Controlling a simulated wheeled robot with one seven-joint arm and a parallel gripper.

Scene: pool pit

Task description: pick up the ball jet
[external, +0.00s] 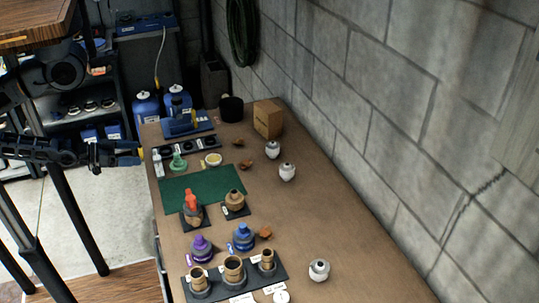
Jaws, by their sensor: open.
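Several small rounded fittings on the workbench could be the ball jet, and I cannot tell for sure which one it is. A tan one (235,201) sits on a small black plate, and an orange-topped one (192,205) sits on another. A purple one (201,249) and a blue one (243,238) stand nearer. My gripper (141,153) is open and empty, left of the bench's left edge, apart from all of these.
The workbench (345,235) runs along a block wall. A green mat (180,185) lies mid-left. A black tray (275,283) with three tan-collared cylinders is in front. A cardboard box (268,118), black cylinder (231,109) and blue device (182,124) stand at the back. The right side is mostly clear.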

